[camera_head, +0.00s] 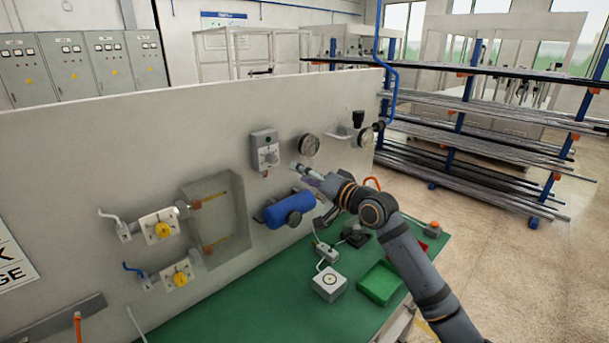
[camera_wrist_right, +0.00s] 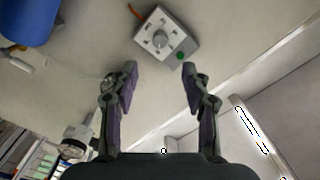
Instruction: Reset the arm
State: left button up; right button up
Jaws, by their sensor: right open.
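My right arm (camera_head: 425,270) reaches up from the lower right in the head view, over the green bench top. My right gripper (camera_head: 308,177) is close to the upright grey panel, between the blue cylinder and a round gauge. In the right wrist view, my right gripper (camera_wrist_right: 157,78) is open, with its two fingers apart and nothing between them. A grey switch box (camera_wrist_right: 166,38) with a round knob and a green button lies beyond the fingertips; it also shows on the panel in the head view (camera_head: 265,150). My left arm and gripper are out of view.
A blue cylinder (camera_head: 290,210) sticks out of the panel (camera_head: 120,160), below my right gripper. Gauges (camera_head: 309,145) are close by. The green bench (camera_head: 250,305) holds a green tray (camera_head: 382,284) and a white button box (camera_head: 330,284). Racks (camera_head: 480,130) stand behind.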

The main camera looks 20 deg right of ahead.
dwell(0.3)
